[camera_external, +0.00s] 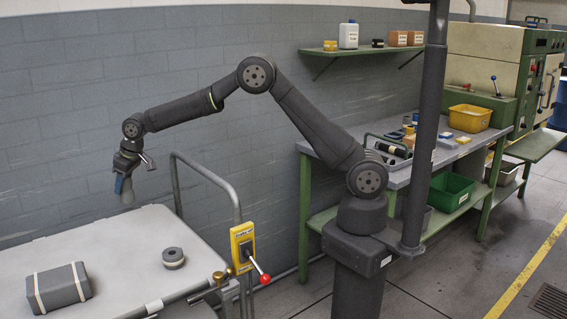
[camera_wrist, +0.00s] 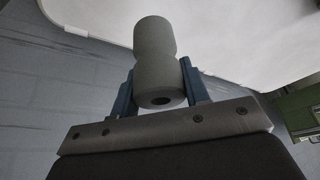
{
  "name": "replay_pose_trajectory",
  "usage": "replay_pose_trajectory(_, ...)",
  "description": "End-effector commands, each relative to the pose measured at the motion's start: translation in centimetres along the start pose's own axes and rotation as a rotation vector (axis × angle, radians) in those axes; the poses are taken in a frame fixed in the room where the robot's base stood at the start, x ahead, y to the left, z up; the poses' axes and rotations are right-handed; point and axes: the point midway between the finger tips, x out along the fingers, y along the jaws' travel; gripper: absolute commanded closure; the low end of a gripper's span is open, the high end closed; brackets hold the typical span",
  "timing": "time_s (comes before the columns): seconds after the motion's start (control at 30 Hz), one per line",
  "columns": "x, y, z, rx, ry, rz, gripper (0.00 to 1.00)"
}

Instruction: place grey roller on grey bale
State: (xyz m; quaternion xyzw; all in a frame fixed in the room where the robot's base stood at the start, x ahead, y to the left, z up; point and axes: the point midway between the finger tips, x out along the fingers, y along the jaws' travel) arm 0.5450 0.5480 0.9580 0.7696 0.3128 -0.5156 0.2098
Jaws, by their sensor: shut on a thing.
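My gripper (camera_wrist: 159,88) is shut on the grey roller (camera_wrist: 155,45), with a blue finger on each side of it in the wrist view. In the external view the roller (camera_external: 125,194) hangs below my gripper (camera_external: 120,183), above the far part of the white table. The grey bale (camera_external: 60,289), a block with two pale straps, lies on the table at the front left. My gripper is up and to the right of it in the picture, clear of it. The bale does not show in the wrist view.
A short grey ring-like piece with a pale band (camera_external: 173,257) sits on the white table (camera_external: 110,245), right of the bale. A metal rail (camera_external: 207,172) and a yellow box with a red-knobbed lever (camera_external: 243,248) stand at the table's right edge. The table's middle is clear.

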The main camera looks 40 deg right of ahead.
Motion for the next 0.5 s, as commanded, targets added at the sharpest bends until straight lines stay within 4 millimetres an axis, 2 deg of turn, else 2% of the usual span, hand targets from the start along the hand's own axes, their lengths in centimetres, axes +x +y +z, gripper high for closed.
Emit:
replay_pose_trajectory(0.07, -0.5, -1.5, -0.3, -0.041, 0.000, -0.017, 0.86)
replay_pose_trajectory(0.17, -1.4, -4.8, -0.6, -0.140, -0.006, -0.056, 0.86)
replay_pose_trajectory(0.4, -5.0, -15.2, -0.5, -0.476, -0.010, -0.193, 0.86)
replay_pose_trajectory(0.5, -6.3, -18.6, -0.2, -0.592, -0.006, -0.243, 0.86)
